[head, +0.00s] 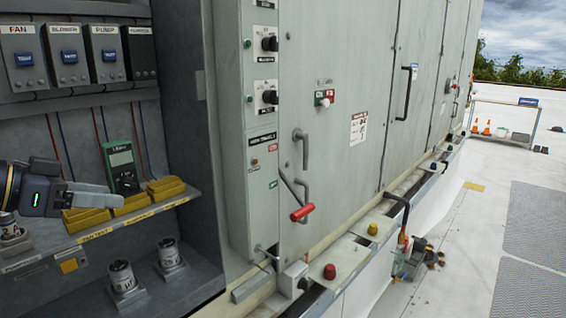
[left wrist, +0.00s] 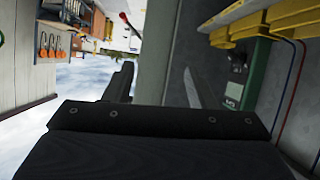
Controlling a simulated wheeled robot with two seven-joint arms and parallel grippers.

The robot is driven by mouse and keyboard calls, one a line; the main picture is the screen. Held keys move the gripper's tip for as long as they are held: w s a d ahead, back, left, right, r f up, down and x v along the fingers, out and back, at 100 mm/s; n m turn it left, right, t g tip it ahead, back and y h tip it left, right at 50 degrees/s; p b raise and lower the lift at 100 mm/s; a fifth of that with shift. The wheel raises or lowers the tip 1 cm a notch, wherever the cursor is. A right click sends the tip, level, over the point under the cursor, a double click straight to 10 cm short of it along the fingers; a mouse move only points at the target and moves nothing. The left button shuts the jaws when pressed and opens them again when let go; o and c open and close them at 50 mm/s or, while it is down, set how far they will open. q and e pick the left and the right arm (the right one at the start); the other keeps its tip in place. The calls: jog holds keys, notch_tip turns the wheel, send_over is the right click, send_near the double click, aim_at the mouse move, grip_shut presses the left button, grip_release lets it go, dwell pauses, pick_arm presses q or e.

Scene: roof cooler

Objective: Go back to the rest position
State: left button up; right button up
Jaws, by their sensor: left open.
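My left gripper (head: 112,197) reaches in from the left edge of the head view, level with the cabinet shelf. It appears in front of the yellow bins (head: 166,189) and left of the green meter (head: 121,165). In the left wrist view its two dark fingers (left wrist: 160,88) stand apart with nothing between them. In that tilted view the green meter (left wrist: 254,78) and the yellow bins (left wrist: 285,28) lie right of the fingers. My right gripper is in neither view.
The shelf edge (head: 117,228) runs below the bins, with dark cylindrical parts (head: 122,277) on the lower level. Switch boxes (head: 66,55) hang above. A grey cabinet door (head: 340,110) with a red-handled lever (head: 302,212) stands to the right. Open roof floor (head: 470,245) lies further right.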

pick_arm(q)
jog(key=s+d+f+n+g+y, duration=0.1)
jog(key=s+d+f+n, duration=0.2)
jog(key=s+f, duration=0.3)
jog(key=s+d+f+n+g+y, duration=0.1)
jog(key=s+d+f+n+y, duration=0.1)
jog(key=s+f, duration=0.5)
jog(key=s+d+f+n+g+y+p, duration=0.1)
jog(key=s+f, duration=0.5)
jog(key=f, duration=0.9)
jog(key=d+n+g, duration=0.1)
jog(key=d+n, duration=0.1)
jog(key=n, duration=0.1)
jog(key=shift+s+d+f+y, duration=0.3)
jog(key=shift+s+d, duration=0.1)
